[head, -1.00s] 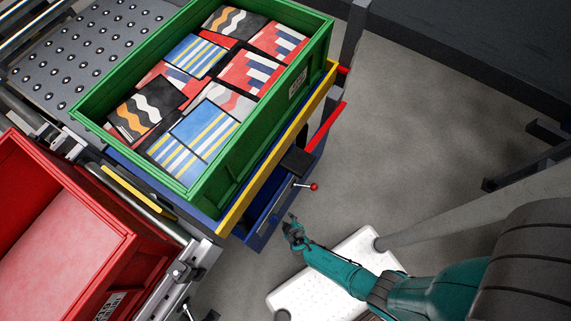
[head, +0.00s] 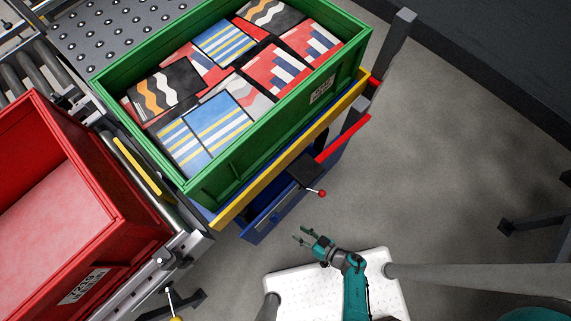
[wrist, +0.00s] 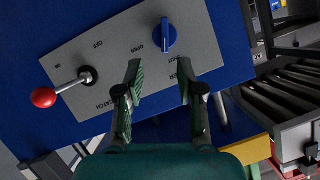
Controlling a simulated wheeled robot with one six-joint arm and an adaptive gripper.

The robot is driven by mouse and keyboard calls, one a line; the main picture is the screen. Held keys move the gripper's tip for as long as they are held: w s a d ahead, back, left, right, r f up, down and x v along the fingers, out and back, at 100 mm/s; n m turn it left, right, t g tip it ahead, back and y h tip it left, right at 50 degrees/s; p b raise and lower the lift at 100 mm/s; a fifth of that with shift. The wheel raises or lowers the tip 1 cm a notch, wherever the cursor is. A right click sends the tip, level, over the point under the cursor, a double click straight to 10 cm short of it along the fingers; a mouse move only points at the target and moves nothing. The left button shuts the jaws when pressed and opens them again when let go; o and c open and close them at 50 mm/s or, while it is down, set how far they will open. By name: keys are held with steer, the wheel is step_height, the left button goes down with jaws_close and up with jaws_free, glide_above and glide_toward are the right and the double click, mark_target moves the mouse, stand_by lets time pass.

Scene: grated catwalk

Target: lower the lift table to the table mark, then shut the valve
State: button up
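The lift table has a yellow edge (head: 250,200) and a blue body under it, and it bears a green crate (head: 335,95). A red strip (head: 343,140) lies beside the yellow edge; I cannot tell whether it is the table mark. In the wrist view a grey panel holds the valve, a blue knob (wrist: 165,36) with a white line, near the words OPEN and SHUT. Left of it is a lever with a red ball (wrist: 44,97), also seen in the head view (head: 321,193). My gripper (wrist: 160,82) is open and empty, in front of the panel below the knob; it also shows in the head view (head: 303,237).
Several striped, patterned boxes (head: 222,122) fill the green crate. A red crate (head: 122,215) stands on the roller conveyor (head: 160,200) at left. Grey posts (head: 395,48) rise behind the table. The grey floor (head: 440,150) at right is largely clear.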

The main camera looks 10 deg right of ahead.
mark_target(275, 218)
steer(key=shift+s+r, duration=0.1)
steer(key=shift+r, duration=0.3)
steer(key=shift+a, duration=0.1)
steer(key=x, duration=1)
steer(key=shift+w+a, duration=0.2)
stand_by(0.6)
steer(key=shift+c, duration=0.2)
jaws_close()
